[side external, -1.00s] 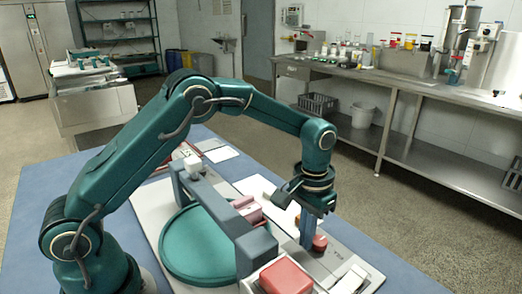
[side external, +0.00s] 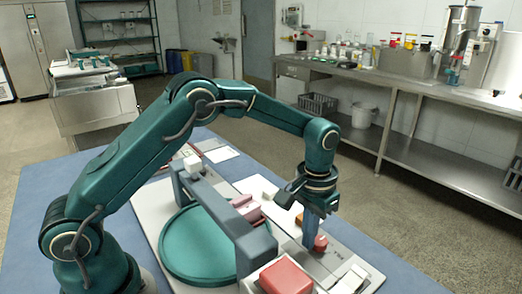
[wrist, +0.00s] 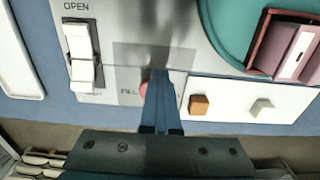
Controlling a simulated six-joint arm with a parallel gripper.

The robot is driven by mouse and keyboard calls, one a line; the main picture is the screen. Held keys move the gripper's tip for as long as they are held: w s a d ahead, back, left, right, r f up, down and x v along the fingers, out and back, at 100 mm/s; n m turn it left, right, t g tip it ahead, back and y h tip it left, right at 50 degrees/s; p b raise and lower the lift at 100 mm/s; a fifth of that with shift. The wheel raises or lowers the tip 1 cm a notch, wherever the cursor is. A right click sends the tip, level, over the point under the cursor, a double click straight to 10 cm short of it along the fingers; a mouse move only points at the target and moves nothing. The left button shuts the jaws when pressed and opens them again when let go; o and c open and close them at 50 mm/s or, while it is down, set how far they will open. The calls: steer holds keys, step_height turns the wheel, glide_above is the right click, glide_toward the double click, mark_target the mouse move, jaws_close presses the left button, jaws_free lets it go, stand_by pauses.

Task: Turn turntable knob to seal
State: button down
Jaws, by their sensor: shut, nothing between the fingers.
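The red knob (side external: 320,243) sits on the pale panel at the front right of the machine. In the wrist view the knob (wrist: 144,88) shows only in part, at the left edge of my fingers. My gripper (side external: 308,244) points down with its blue fingers shut and empty, right beside the knob. In the wrist view the fingertips (wrist: 158,74) cover part of the knob and its lettering; I read "FILL" in part. Whether they touch the knob, and which way it points, I cannot tell. The teal turntable (side external: 195,250) lies under a grey bridge.
A large red button (side external: 285,277) stands in front. A white rocker switch (wrist: 82,55) is near the knob. An orange block (wrist: 199,104) and a white block (wrist: 262,108) lie on a white strip.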

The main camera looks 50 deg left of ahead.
steer(key=shift+d, duration=0.95)
steer(key=shift+w+d, duration=0.1)
steer(key=shift+w, duration=0.05)
steer(key=shift+s+d, duration=0.15)
steer(key=shift+s, duration=0.25)
step_height(320, 180, up, 6)
stand_by(0.5)
